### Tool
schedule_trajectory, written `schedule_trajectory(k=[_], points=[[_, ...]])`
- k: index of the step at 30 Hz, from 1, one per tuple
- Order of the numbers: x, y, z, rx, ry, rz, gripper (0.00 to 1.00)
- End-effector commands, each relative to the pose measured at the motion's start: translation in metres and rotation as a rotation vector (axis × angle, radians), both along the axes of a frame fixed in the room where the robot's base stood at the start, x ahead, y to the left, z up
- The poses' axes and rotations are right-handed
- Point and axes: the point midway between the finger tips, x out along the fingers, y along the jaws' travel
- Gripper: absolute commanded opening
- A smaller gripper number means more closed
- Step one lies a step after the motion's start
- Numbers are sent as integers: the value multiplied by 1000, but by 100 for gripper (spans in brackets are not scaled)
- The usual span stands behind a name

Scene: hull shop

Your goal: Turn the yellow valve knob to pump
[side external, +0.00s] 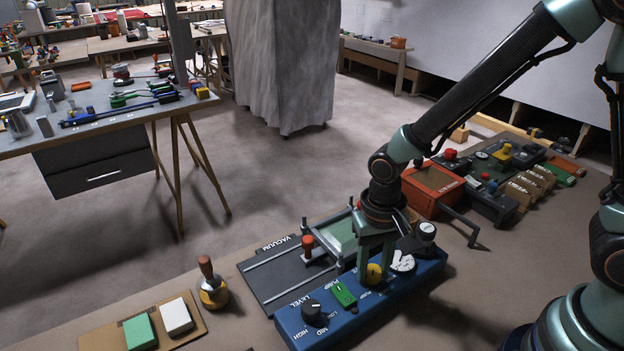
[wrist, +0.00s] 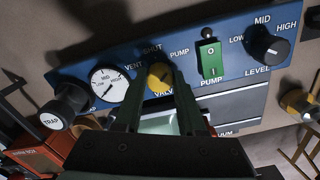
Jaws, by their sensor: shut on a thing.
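The yellow valve knob (wrist: 160,78) sits on the blue panel (wrist: 110,52), among the labels VENT, SHUT and PUMP. In the side view the knob (side external: 374,272) shows between my fingers. My gripper (wrist: 161,73) points down at the panel and is shut on the knob, one finger on each side. The same gripper (side external: 374,262) is upright over the panel in the side view. PUMP lies right of the knob in the wrist view, SHUT above it and VENT to its left. I cannot make out which label the knob points at.
On the panel are a white gauge (wrist: 107,84), a black TRAP piece (wrist: 65,104), a green pump switch (wrist: 210,58) and a black level knob (wrist: 268,47). A VACUUM plate (side external: 290,272) with a framed bed lies behind. A red box (side external: 432,188) stands beyond.

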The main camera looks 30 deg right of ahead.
Motion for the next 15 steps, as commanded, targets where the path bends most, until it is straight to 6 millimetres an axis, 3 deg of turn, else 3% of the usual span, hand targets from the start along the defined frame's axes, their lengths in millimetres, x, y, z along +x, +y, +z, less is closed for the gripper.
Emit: schedule_trajectory(k=[15], points=[[0, 2, -1, -4, 1, -204, 0]])
